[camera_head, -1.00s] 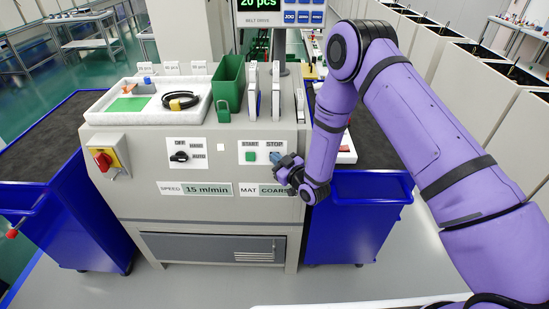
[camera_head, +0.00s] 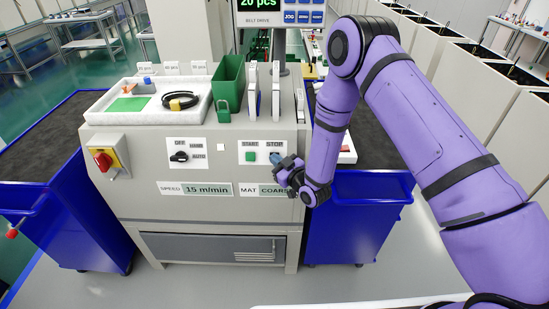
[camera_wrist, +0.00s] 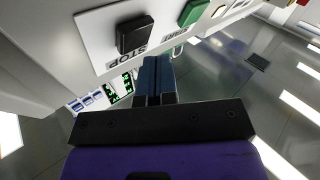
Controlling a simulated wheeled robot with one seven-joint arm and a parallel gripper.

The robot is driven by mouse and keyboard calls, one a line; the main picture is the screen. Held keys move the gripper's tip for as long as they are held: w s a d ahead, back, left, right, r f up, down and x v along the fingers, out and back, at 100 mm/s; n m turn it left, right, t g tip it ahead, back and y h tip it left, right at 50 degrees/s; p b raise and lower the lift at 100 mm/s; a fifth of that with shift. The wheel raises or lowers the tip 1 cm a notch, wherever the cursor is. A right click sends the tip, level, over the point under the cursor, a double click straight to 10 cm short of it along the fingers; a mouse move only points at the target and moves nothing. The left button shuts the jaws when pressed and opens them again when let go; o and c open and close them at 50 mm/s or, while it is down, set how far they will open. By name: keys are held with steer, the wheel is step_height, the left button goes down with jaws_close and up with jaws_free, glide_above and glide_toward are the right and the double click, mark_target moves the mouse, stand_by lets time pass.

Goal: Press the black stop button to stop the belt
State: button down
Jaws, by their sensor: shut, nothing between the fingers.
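The fingertips lie close to the plate, beside the label and off to one side of the button in the wrist view. In the head view my gripper (camera_head: 278,159) mostly covers the button. I cannot tell whether they touch.
Further left are the black selector knob (camera_head: 180,157) and red switch (camera_head: 104,161). A blue cart (camera_head: 360,215) stands right of the cabinet (camera_head: 150,190).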

steer(key=shift+s+a+r, duration=0.1)
steer(key=shift+s+r, duration=0.2)
steer(key=shift+s, duration=0.5)
steer(key=shift+s+d+r, duration=0.1)
steer(key=shift+s+r, duration=0.25)
steer(key=shift+s, duration=0.4)
steer(key=shift+s+a+r, duration=0.1)
steer(key=shift+s+r, duration=0.2)
steer(key=shift+s, duration=0.5)
steer(key=shift+w, duration=0.1)
